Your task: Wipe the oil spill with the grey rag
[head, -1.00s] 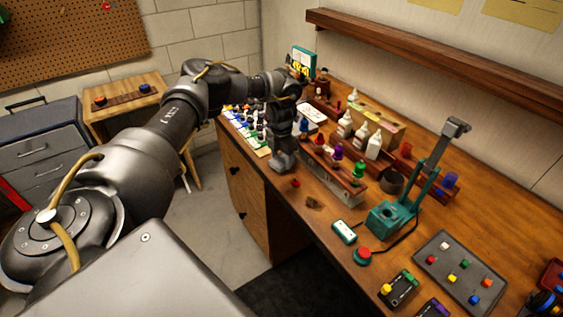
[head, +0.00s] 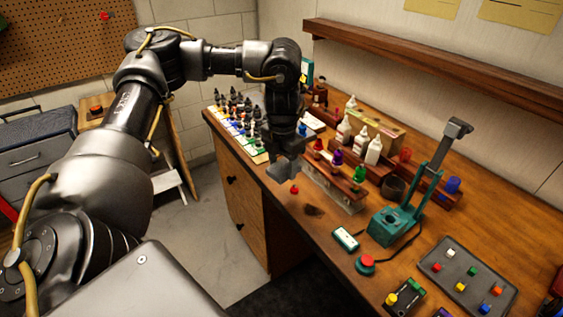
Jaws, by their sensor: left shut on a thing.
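The oil spill (head: 314,210) is a small dark brown patch on the wooden workbench, left of the green press and in front of the bottle rack. My left gripper (head: 284,172) points down over the bench's front edge area, up and left of the spill and apart from it in the picture. It is shut on a grey thing at its fingertips, which looks like the grey rag; its outline blends with the grey fingers. A small red cap (head: 294,189) lies between the gripper and the spill. My right gripper is not in view.
A wooden rack (head: 335,188) with coloured-cap bottles stands just behind the spill. Right of it are a green press (head: 390,226), a small green-white box (head: 345,239) and a red button (head: 365,264). Several paint bottles (head: 240,118) stand at the left end.

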